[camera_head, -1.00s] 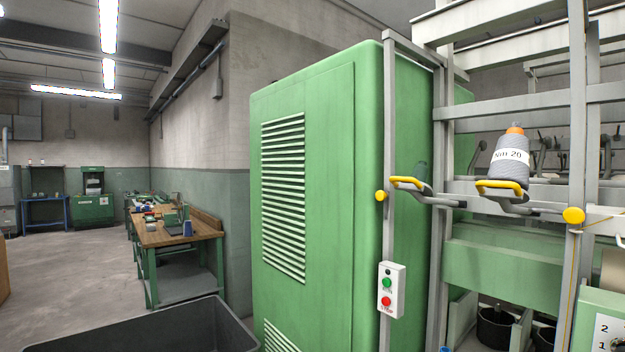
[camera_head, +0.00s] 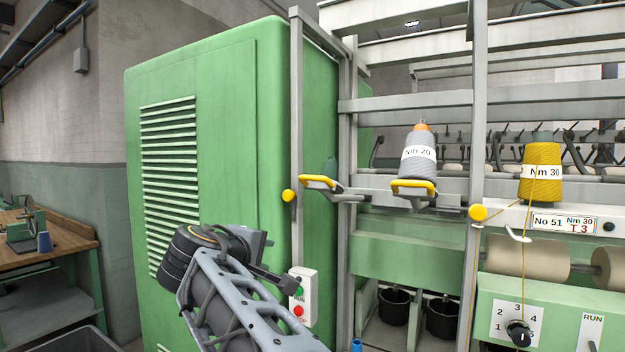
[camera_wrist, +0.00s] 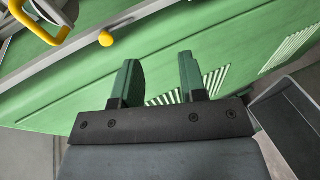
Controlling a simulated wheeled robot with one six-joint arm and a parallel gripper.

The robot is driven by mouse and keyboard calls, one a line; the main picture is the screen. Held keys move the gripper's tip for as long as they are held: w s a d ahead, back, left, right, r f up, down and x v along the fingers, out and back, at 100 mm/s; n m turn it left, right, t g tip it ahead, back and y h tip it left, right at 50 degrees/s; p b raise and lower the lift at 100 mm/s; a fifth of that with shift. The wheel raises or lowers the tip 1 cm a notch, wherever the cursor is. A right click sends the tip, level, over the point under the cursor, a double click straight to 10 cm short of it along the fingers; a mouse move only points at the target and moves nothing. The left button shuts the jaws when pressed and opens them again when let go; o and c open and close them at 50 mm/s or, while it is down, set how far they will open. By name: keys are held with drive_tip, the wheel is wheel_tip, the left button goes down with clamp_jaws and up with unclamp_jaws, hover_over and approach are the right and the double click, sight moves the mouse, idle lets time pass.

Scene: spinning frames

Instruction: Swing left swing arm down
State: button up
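The left swing arm (camera_head: 320,183), a grey bracket with a yellow loop handle, stands out from the machine frame in the head view. A second swing arm (camera_head: 414,188), to the right, bears a grey cone labelled Nm 20 (camera_head: 418,160). In the wrist view a yellow handle (camera_wrist: 38,25) is at the top left, beyond my fingers. My gripper (camera_wrist: 159,80) is open and empty, its two green fingers apart. In the head view my arm is raised below and left of the left swing arm, not touching it.
A yellow knob (camera_head: 289,195) sits on the left post, with a switch box (camera_head: 302,296) lower down. A tall green cabinet (camera_head: 220,150) stands behind my arm. A yellow cone (camera_head: 540,170) and control panel (camera_head: 530,318) are at right, a workbench (camera_head: 50,245) at left.

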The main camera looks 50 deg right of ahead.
sight(312, 179)
drive_tip(key=s+d+r+m+g+h, duration=0.1)
drive_tip(key=d+r+h, duration=0.15)
drive_tip(key=r, duration=0.35)
drive_tip(key=s+d+r+h, duration=0.1)
drive_tip(key=r+h, duration=0.2)
drive_tip(key=r, duration=0.3)
drive_tip(key=shift+g+y, duration=0.25)
drive_tip(key=shift+g, duration=0.05)
drive_tip(key=p+x, duration=0.1)
drive_tip(key=x, duration=0.3)
drive_tip(key=p+x, duration=0.2)
drive_tip(key=x, duration=0.2)
drive_tip(key=r+p+x, duration=0.1)
drive_tip(key=x, duration=0.3)
drive_tip(key=shift+p, duration=0.3)
drive_tip(key=shift+w+d, duration=0.15)
drive_tip(key=shift+d, duration=0.4)
drive_tip(key=shift+c, duration=0.5)
clamp_jaws()
